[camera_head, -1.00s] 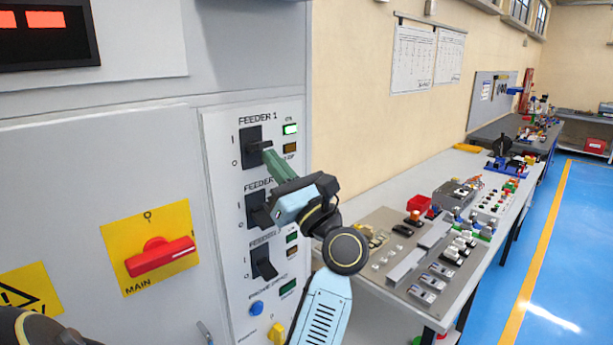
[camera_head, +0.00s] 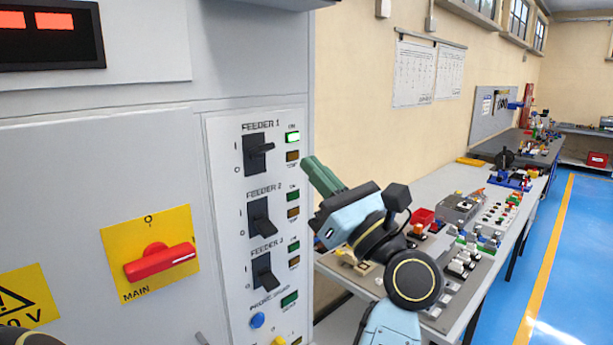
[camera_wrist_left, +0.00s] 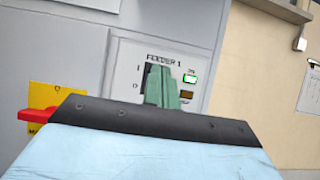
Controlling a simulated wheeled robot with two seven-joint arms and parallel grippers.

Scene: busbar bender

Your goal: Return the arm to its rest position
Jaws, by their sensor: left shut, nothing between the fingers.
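My left gripper (camera_head: 314,167) has green fingers, held together with nothing between them. It points up and left, in front of the gap between the cabinet's right edge and the bench, clear of the switches. In the left wrist view the fingers (camera_wrist_left: 162,88) overlap the feeder 1 switch, mostly hiding it. The feeder 2 switch (camera_head: 260,217) and feeder 3 switch (camera_head: 263,270) have levers angled down. My right gripper is not in view.
The grey cabinet (camera_head: 90,145) fills the left, with a red main handle (camera_head: 160,262) on a yellow plate. A workbench (camera_head: 430,190) with several small parts runs along the wall behind my left arm. Blue floor (camera_head: 575,260) is open at the right.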

